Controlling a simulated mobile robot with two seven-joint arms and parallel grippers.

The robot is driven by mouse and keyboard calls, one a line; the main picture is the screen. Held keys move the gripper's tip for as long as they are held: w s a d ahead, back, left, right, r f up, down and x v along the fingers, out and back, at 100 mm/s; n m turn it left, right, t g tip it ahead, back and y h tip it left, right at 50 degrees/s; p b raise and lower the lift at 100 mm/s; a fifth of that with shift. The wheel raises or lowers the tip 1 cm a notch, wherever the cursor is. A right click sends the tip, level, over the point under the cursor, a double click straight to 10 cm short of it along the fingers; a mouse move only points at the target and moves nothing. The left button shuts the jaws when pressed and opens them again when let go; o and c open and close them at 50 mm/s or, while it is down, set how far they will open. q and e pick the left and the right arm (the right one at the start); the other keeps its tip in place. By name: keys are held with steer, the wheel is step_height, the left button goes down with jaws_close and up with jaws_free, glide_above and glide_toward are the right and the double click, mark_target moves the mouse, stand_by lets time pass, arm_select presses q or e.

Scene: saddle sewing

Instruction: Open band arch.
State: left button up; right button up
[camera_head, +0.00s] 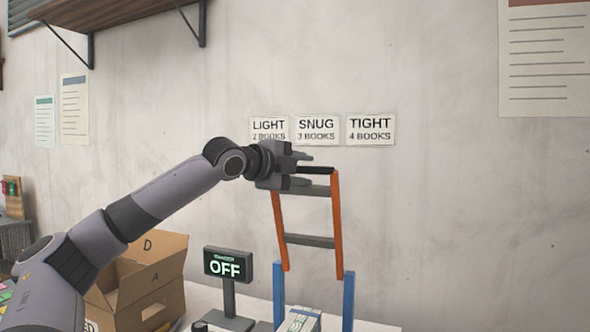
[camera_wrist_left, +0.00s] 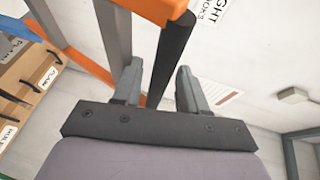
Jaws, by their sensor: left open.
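The band arch (camera_head: 337,215) stands raised above two blue posts (camera_head: 348,300), with orange side bars and dark crossbars, leaning slightly. It also shows in the left wrist view, with an orange part (camera_wrist_left: 150,8) at the top. My left gripper (camera_head: 305,170) is at the arch's top left, by its dark top bar (camera_head: 318,170). In the left wrist view the open fingers (camera_wrist_left: 158,90) lie on either side of a dark bar (camera_wrist_left: 174,48); I cannot tell whether they touch it. My right gripper is not in view.
A small display (camera_head: 229,264) reading OFF stands left of the posts. An open cardboard box (camera_head: 150,275) is at the left. A pale block (camera_head: 299,320) sits between the posts. Signs LIGHT, SNUG (camera_head: 317,130) and TIGHT hang on the wall. The space right of the arch is clear.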

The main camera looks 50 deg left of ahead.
arm_select(q)
steer(key=b+v, duration=0.4)
steer(key=v, duration=0.3)
steer(key=shift+b, duration=0.35)
steer(key=shift+a, duration=0.1)
stand_by(0.4)
